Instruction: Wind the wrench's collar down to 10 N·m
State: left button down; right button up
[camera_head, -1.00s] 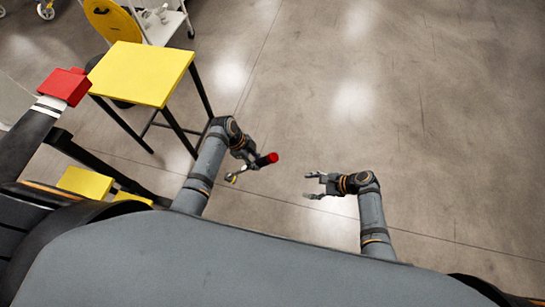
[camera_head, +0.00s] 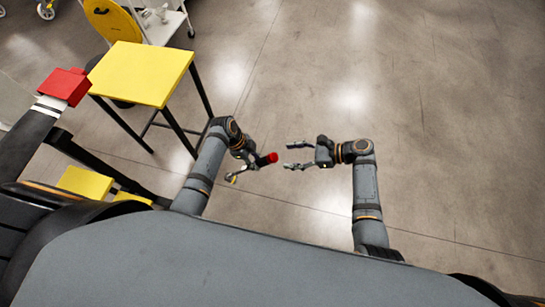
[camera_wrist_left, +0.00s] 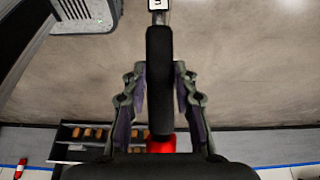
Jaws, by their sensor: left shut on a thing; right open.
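The wrench (camera_head: 264,160) is held in my left gripper (camera_head: 249,165), off the floor. In the head view its red end points right, toward my right gripper, and its head is at the lower left. In the left wrist view the wrench's dark handle (camera_wrist_left: 160,80) runs between the two fingers of the left gripper (camera_wrist_left: 160,108). A red part shows below it and a small white label with a dark mark above. The label's reading is not legible. My right gripper (camera_head: 290,155) is open and empty, its fingers pointing left, a short gap from the red end.
A yellow-topped table (camera_head: 142,72) stands at the upper left, its legs near my left arm. A white cart with a yellow disc (camera_head: 112,20) is behind it. The concrete floor (camera_head: 400,90) is clear to the right. Shelving with orange items (camera_wrist_left: 90,133) shows in the wrist view.

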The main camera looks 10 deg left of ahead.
aim_at(274, 156)
jog(key=shift+x, duration=2.3)
grip_shut()
jog(key=m, duration=0.1)
jog(key=m+t, duration=0.2)
jog(key=m, duration=0.1)
jog(key=shift+s, duration=0.25)
jog(key=shift+w+m, duration=0.1)
jog(key=shift+m, duration=0.4)
jog(key=shift+d, duration=0.1)
jog(key=shift+h, duration=0.3)
jog(key=shift+o, duration=0.4)
grip_release()
jog(key=shift+o, duration=0.8)
jog(key=shift+w, duration=0.1)
